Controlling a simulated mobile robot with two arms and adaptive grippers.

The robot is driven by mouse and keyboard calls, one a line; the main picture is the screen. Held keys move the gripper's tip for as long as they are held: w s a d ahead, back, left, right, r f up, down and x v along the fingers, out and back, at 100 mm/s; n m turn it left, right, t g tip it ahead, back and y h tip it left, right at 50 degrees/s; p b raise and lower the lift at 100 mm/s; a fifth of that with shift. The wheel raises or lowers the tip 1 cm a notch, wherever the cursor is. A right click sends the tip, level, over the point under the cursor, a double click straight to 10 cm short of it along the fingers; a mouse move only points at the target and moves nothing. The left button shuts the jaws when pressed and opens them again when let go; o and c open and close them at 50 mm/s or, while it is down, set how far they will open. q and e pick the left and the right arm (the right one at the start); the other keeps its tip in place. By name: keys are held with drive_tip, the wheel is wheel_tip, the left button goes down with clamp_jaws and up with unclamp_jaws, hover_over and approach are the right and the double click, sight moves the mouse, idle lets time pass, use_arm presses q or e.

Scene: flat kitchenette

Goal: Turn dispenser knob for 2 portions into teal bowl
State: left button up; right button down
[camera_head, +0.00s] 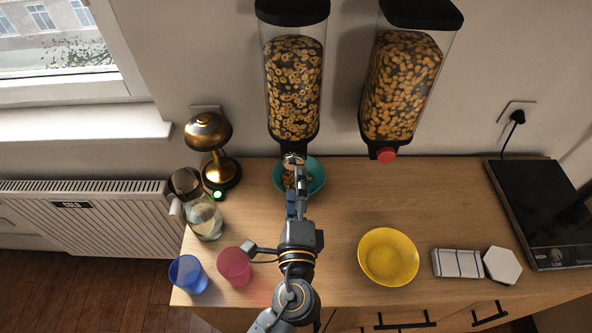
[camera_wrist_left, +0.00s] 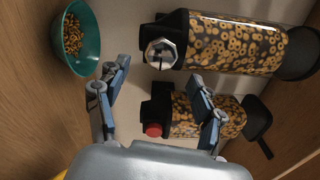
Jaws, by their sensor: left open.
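The left dispenser (camera_head: 292,85) is a clear wall canister of ring cereal. Its silver faceted knob (camera_wrist_left: 160,53) faces the wrist camera, and in the head view the knob (camera_head: 292,159) shows just beyond my fingertips. The teal bowl (camera_head: 316,172) stands on the counter below that dispenser with some cereal in it; the wrist view shows the bowl (camera_wrist_left: 88,55) and the cereal (camera_wrist_left: 72,34). My left gripper (camera_head: 298,176) is open and empty in front of the knob, fingers spread in the wrist view (camera_wrist_left: 162,80). My right gripper is not in view.
A second dispenser (camera_head: 405,85) with a red knob (camera_head: 386,155) hangs to the right. A brass lamp (camera_head: 210,140), glass jug (camera_head: 204,217), blue cup (camera_head: 187,274) and pink cup (camera_head: 234,265) stand left.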

use_arm(q)
drive_tip(key=s, duration=0.6)
drive_tip(key=shift+s, duration=0.4)
drive_tip(key=shift+s, duration=0.1)
